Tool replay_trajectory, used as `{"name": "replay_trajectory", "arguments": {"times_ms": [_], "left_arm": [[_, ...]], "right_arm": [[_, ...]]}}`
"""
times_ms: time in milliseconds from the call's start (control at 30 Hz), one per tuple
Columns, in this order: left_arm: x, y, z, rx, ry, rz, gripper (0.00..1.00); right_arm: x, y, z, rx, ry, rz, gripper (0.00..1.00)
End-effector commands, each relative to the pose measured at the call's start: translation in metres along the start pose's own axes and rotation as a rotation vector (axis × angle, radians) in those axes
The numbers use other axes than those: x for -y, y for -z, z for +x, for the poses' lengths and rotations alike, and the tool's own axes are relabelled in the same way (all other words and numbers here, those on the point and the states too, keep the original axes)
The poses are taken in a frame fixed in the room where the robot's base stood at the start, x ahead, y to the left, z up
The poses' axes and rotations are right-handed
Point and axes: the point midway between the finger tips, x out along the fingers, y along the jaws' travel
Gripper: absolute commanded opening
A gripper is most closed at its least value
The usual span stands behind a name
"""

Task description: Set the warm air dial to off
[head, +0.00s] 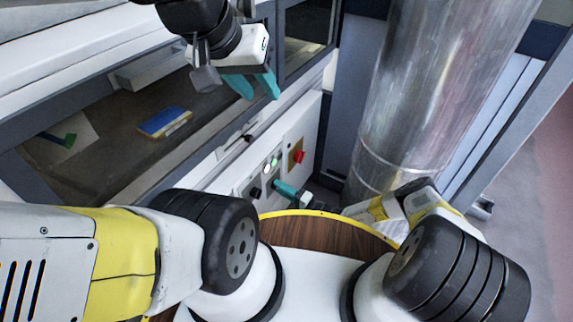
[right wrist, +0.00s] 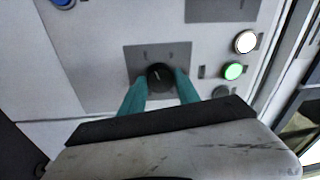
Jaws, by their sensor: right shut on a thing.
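The dial (right wrist: 160,77) is a round black knob with a white pointer line, on a dark grey plate (right wrist: 143,58) in the right wrist view. The pointer stands close to straight up in that view; the small marks on the plate are too blurred to read. My right gripper (right wrist: 161,88) has its teal fingers on either side of the knob, shut on it. In the head view my right gripper (head: 279,187) is at the panel, and its fingers hide the dial. My left gripper (head: 256,92) hangs higher up, fingers apart and empty, away from the dial.
The white control panel (head: 310,125) also carries a white button (right wrist: 245,42), a green button (right wrist: 233,71) and a red knob (head: 299,157) on a yellow plate. A blue box (head: 165,122) lies inside the tunnel at left. A large metal duct (head: 425,90) stands right of the panel.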

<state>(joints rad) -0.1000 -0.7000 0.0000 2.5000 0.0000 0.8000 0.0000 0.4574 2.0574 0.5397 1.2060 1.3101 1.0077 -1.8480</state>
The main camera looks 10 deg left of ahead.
Motion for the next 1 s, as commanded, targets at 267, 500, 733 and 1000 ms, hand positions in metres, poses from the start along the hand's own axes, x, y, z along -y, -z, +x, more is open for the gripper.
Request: {"name": "replay_trajectory", "arguments": {"times_ms": [267,500,733,1000], "left_arm": [[0.0000,0.0000,0.0000,0.000,0.000,0.000,0.36],[0.0000,0.0000,0.0000,0.000,0.000,0.000,0.36],[0.0000,0.0000,0.0000,0.000,0.000,0.000,0.36],[0.0000,0.0000,0.0000,0.000,0.000,0.000,0.36]], "right_arm": [[0.0054,0.0003,0.0036,0.007,0.025,-0.121,0.00],[0.0055,0.0002,0.0037,0.010,0.028,-0.159,0.00],[0.0055,0.0001,0.0038,0.010,0.028,-0.163,0.00],[0.0048,0.0000,0.0032,0.011,0.026,-0.162,0.60]]}}
